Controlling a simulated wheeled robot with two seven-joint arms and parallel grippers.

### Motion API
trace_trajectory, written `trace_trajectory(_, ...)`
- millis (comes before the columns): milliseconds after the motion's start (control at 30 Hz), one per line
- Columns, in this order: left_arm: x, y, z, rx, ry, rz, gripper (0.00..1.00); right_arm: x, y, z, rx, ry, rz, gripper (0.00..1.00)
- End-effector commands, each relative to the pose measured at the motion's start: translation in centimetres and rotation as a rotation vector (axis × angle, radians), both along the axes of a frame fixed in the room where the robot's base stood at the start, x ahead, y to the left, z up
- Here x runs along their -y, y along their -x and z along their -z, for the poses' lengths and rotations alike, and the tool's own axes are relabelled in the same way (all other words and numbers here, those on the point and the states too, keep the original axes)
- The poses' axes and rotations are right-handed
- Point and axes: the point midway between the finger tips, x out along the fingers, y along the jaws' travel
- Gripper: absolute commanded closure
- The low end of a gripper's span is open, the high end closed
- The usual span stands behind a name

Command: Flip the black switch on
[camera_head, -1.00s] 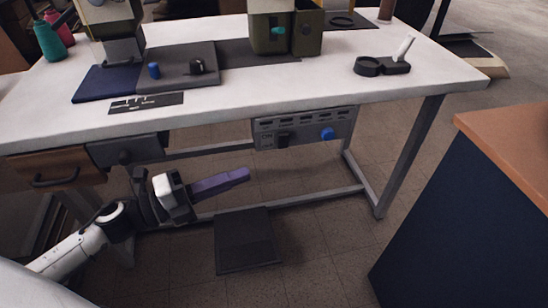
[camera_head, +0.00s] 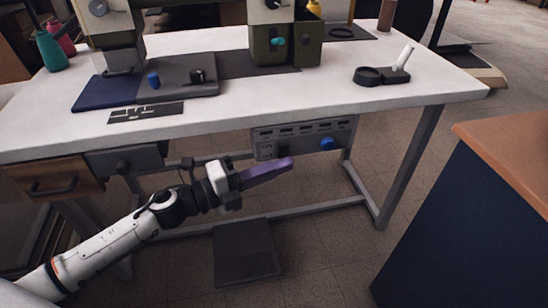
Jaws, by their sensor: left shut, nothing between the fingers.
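The black switch (camera_head: 284,151) is on a grey control panel (camera_head: 318,131) under the front edge of the white table. My left gripper (camera_head: 289,162) is shut, with its purple fingers together and nothing between them. Its fingertips are just below the switch in the picture and overlap its lower part. I cannot tell whether they touch it. The switch's position is too small to read. A blue knob (camera_head: 327,144) is on the same panel, right of the switch. My right gripper is not in view.
The white table (camera_head: 400,93) holds a sewing machine (camera_head: 118,40) and a black tray with a white stick. A wooden drawer (camera_head: 58,180) hangs at left. A black pedal (camera_head: 246,250) lies on the floor below. A dark cabinet (camera_head: 465,220) stands at right.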

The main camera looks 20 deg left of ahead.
Motion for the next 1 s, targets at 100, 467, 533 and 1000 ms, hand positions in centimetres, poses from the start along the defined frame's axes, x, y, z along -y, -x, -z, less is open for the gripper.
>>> trace_trajectory(100,-1.2,-1.5,0.0,0.002,-0.003,-0.004,1.00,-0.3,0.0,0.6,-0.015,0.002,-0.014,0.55)
trace_trajectory(467,-1.9,-2.4,-0.3,-0.001,-0.002,-0.003,1.00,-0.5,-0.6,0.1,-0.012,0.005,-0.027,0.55)
trace_trajectory(533,-1.9,-2.4,-0.3,-0.001,-0.002,-0.003,1.00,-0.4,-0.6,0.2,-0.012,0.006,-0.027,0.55)
trace_trajectory(1000,-2.2,-2.9,-0.5,-0.063,0.040,-0.003,1.00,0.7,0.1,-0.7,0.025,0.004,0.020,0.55)
